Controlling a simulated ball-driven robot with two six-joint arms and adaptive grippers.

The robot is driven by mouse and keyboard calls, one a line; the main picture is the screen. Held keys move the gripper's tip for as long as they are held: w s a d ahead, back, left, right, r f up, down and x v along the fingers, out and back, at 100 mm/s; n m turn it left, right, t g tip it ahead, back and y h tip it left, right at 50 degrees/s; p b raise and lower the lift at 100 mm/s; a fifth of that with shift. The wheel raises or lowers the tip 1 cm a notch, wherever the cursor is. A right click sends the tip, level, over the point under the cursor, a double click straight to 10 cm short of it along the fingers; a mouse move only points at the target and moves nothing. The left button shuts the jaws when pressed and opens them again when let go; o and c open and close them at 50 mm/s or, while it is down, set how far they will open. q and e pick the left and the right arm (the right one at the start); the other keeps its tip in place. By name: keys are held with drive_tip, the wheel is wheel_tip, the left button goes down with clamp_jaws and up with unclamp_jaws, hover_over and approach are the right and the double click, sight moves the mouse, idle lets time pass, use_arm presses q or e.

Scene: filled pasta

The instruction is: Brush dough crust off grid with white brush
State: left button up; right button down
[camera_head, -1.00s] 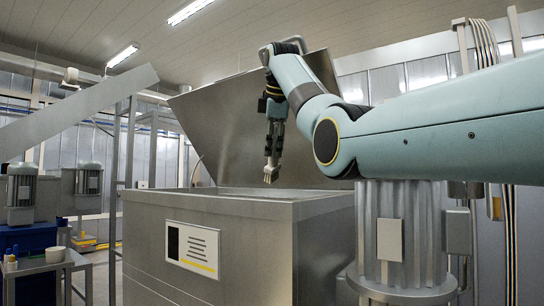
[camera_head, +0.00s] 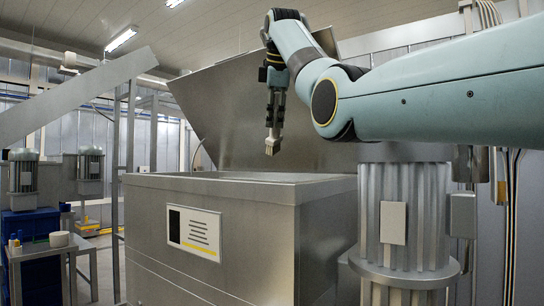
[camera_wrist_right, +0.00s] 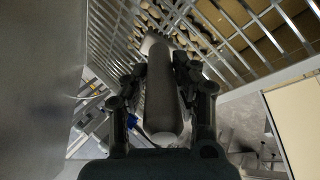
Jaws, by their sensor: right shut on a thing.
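My right gripper (camera_head: 274,122) points down above the open top of a large steel machine. It is shut on the white brush (camera_head: 271,147), whose pale bristle end hangs below the fingers, clear of the rim. In the right wrist view the brush (camera_wrist_right: 163,95) shows as a long dark body between the two fingers. The metal grid (camera_wrist_right: 262,38) lies beyond it at the top, with tan dough crust pieces (camera_wrist_right: 203,36) on or under its bars. Whether the brush touches the grid cannot be told. The head view hides the grid behind the machine wall. My left gripper is not in view.
The steel machine (camera_head: 150,225) has a raised lid (camera_head: 225,110) behind my gripper. A ribbed steel cylinder (camera_head: 405,270) stands at its right, under my arm. A small table with a white tub (camera_head: 60,239) is at the far left.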

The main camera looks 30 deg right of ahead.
drive_tip(key=shift+s+d+f, duration=0.1)
drive_tip(key=shift+d+f, duration=0.05)
drive_tip(key=shift+f, duration=0.1)
drive_tip(key=a+r+g+h, duration=0.1)
drive_tip(key=a+r, duration=0.3)
drive_tip(key=a, duration=0.7)
drive_tip(key=shift+d+f, duration=0.15)
drive_tip(key=shift+f, duration=0.95)
drive_tip(key=shift+d+f, duration=0.15)
drive_tip(key=shift+f, duration=0.95)
